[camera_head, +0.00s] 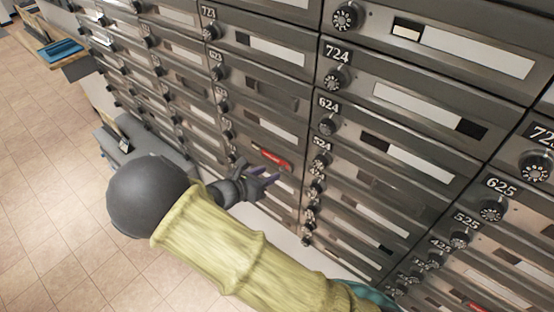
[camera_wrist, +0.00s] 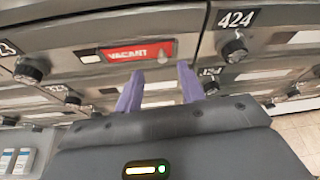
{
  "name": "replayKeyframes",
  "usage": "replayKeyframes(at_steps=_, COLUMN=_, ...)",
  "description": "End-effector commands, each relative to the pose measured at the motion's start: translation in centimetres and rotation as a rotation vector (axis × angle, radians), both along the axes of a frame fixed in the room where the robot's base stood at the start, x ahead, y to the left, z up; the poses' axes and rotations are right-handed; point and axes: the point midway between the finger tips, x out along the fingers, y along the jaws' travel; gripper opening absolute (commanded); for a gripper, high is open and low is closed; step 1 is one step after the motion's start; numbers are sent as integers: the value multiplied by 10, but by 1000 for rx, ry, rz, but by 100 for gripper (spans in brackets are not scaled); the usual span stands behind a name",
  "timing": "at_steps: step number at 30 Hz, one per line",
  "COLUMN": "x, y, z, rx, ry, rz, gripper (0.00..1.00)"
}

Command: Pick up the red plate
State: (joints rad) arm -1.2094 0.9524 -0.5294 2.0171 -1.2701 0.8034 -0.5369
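The red plate (camera_wrist: 138,52), lettered VACANT, sits in the slot on a grey mailbox door in the wrist view. It also shows as a small red strip (camera_head: 271,159) near the middle of the head view. My gripper (camera_wrist: 160,86) has two purple fingers, spread apart with nothing between them. The fingertips are just below the plate's right part in the wrist view; whether they touch it cannot be told. In the head view my gripper (camera_head: 262,174) is just below the plate, close to the mailbox fronts.
A wall of grey mailboxes with round dials and number labels fills much of the head view. Mailbox 424 (camera_wrist: 236,20) is right of the plate. A grey ledge (camera_head: 165,150) juts out behind my arm. A counter with a blue tray (camera_head: 62,50) stands upper left. Tiled floor (camera_head: 50,190) is clear at left.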

Motion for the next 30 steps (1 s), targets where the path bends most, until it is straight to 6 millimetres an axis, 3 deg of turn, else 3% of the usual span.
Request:
replayKeyframes(at_steps=8, x=0, y=0, z=0, rx=-1, ry=0, rz=1, gripper=39)
replayKeyframes(at_steps=19, x=28, y=-31, z=-19, rx=-2, ry=0, rz=0, gripper=39)
replayKeyframes(at_steps=30, x=32, y=-33, z=-22, rx=-1, ry=0, rz=2, gripper=39)
